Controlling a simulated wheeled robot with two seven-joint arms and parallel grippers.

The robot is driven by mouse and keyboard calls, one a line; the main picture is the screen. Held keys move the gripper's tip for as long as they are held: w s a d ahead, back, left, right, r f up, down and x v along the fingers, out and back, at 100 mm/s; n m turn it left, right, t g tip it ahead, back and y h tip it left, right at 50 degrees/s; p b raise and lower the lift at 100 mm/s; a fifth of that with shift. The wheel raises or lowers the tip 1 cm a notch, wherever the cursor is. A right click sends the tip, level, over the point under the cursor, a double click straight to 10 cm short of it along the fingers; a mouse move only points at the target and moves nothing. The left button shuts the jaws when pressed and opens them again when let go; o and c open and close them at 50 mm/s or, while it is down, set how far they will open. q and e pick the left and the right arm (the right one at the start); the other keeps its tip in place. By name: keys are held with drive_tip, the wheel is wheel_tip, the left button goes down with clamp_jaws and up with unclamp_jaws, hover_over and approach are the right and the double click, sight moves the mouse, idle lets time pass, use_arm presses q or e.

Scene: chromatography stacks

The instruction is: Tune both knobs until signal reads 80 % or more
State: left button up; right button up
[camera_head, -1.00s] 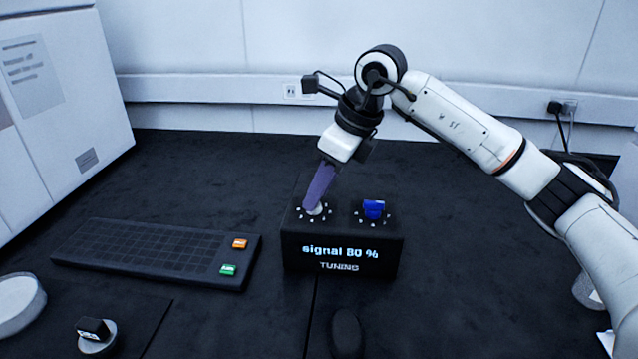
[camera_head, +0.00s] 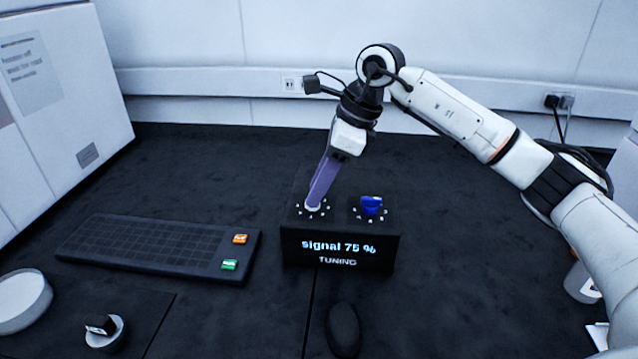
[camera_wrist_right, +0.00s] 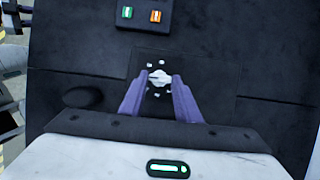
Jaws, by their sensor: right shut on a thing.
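The black tuning box (camera_head: 338,262) stands in the middle of the table, and its front display reads "signal 75 %" above the word TUNING. The left knob (camera_head: 313,206) is white and sits on top of the box. The right knob (camera_head: 371,205) is blue and stands free. My right gripper (camera_head: 314,203) points down with its purple fingers shut on the left knob. In the right wrist view the white knob (camera_wrist_right: 160,78) lies between the fingertips.
A black keyboard (camera_head: 140,245) with an orange key and a green key lies left of the box. A dark mouse (camera_head: 343,330) lies in front. A white round dish (camera_head: 22,302) and a small black-topped item (camera_head: 103,330) are at front left. A white cabinet (camera_head: 60,100) stands at back left.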

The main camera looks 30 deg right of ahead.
drive_tip(key=o, duration=1)
drive_tip(key=shift+o, duration=0.2)
drive_tip(key=shift+r, duration=0.1)
drive_tip(key=v, duration=1)
drive_tip(key=shift+p, duration=0.4)
drive_tip(key=shift+r, duration=0.1)
